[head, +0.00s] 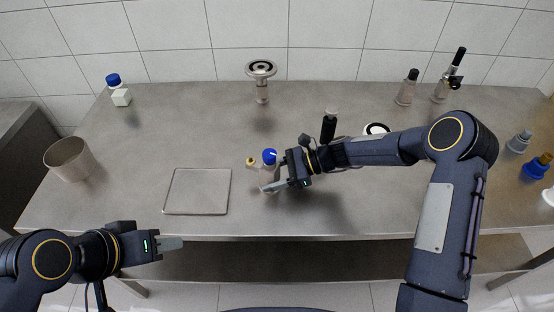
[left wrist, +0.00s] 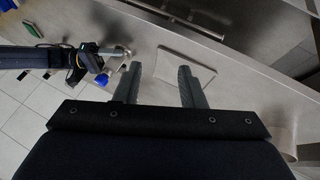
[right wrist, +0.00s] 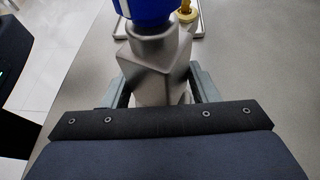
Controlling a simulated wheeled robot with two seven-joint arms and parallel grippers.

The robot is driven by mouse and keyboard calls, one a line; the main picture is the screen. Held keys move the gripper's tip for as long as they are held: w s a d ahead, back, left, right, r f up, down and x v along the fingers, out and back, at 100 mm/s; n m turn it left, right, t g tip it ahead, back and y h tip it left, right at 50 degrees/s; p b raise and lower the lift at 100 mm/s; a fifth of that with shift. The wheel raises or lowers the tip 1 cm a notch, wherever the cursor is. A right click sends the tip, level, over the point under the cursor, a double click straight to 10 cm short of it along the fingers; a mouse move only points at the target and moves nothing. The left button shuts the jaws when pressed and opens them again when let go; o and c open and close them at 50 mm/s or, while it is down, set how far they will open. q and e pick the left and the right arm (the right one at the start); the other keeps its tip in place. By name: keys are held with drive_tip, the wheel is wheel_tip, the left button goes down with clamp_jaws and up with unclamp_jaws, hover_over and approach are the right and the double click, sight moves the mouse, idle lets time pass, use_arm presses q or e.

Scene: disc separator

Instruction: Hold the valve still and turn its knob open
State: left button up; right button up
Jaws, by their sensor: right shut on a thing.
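The valve (head: 267,174) stands on the steel table near the middle. It has a grey metal body (right wrist: 158,72), a blue knob (head: 269,156) and a small yellow end piece (head: 251,162). My right gripper (head: 272,184) is shut on the valve's metal body from the right, below the blue knob; one finger shows on either side in the right wrist view (right wrist: 160,88). My left gripper (head: 173,244) is in front of the table's front edge at the lower left, well away from the valve. Its fingers are apart and empty in the left wrist view (left wrist: 158,75).
A flat square tray (head: 197,191) lies left of the valve. A beige cup (head: 70,160) stands at far left. A black-topped bottle (head: 328,126) stands behind my right forearm, and a metal stand (head: 261,80) is at the back. Table space between tray and back wall is clear.

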use_arm(q)
drive_tip(key=shift+o, duration=2)
drive_tip(key=shift+w+d, duration=0.1)
drive_tip(key=shift+w, duration=0.25)
drive_tip(key=m+t+y, duration=0.1)
drive_tip(key=m+t, duration=0.2)
drive_tip(key=t, duration=0.9)
approach(271, 150)
drive_tip(key=w, duration=0.3)
drive_tip(key=w+d, duration=0.1)
drive_tip(key=w, duration=0.3)
drive_tip(key=w+f, duration=0.1)
drive_tip(key=w, duration=0.2)
drive_tip(key=shift+w+d+f, duration=0.1)
drive_tip(key=shift+w+d, duration=0.15)
drive_tip(key=shift+w, duration=0.1)
drive_tip(key=shift+c, duration=0.2)
